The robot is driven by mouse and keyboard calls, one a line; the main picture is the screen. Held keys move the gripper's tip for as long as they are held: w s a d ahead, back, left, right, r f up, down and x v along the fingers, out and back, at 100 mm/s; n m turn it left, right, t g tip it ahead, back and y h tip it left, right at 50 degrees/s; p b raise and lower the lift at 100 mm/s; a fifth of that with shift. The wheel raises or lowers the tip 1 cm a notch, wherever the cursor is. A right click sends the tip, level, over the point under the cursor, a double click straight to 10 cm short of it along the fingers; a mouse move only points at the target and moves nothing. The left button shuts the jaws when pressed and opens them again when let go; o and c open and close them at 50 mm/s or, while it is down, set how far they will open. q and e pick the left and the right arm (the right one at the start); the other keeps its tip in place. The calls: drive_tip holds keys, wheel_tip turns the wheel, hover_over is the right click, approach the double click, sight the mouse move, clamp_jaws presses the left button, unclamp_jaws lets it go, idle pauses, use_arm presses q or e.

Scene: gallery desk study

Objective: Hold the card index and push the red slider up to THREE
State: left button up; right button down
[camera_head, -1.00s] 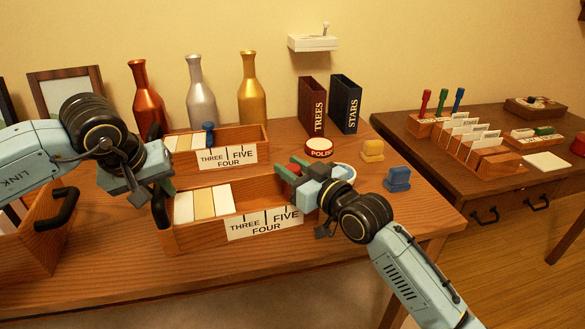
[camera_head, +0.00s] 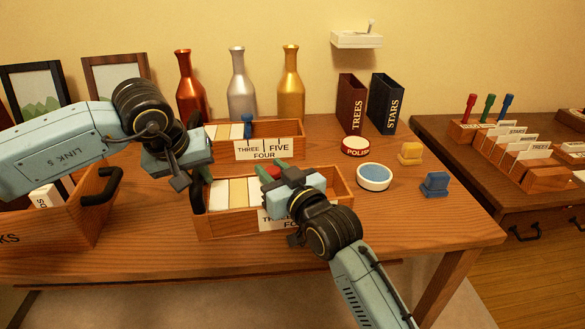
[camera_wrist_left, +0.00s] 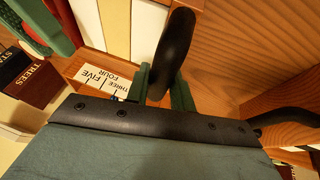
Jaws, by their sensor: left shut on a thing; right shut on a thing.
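The front card index (camera_head: 215,226) is an open wooden box with white and yellow cards at its left and a THREE, FOUR, FIVE label (camera_head: 266,222) in front. My left gripper (camera_head: 194,182) is shut on the black handle at its left end; the handle (camera_wrist_left: 174,48) shows between the fingertips in the left wrist view. My right gripper (camera_head: 268,174) is shut on the red slider (camera_head: 274,170), right of the cards and roughly above THREE. The gripper and arm hide most of the slider and the label's right part. Whether the slider touches the cards I cannot tell.
Behind stands a second card index (camera_head: 290,131) with a blue slider (camera_head: 248,124). A white bowl (camera_head: 374,178), a polish tin (camera_head: 355,147), and yellow (camera_head: 411,153) and blue (camera_head: 434,184) blocks stand right. A wooden box (camera_head: 80,225) is at left.

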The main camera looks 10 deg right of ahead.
use_arm(q)
drive_tip(key=shift+d, duration=0.1)
use_arm(e)
drive_tip(key=shift+a, duration=0.1)
drive_tip(key=c, duration=1.1)
unclamp_jaws()
drive_tip(key=shift+s, duration=0.1)
drive_tip(key=v, duration=1.2)
use_arm(q)
drive_tip(key=o, duration=1)
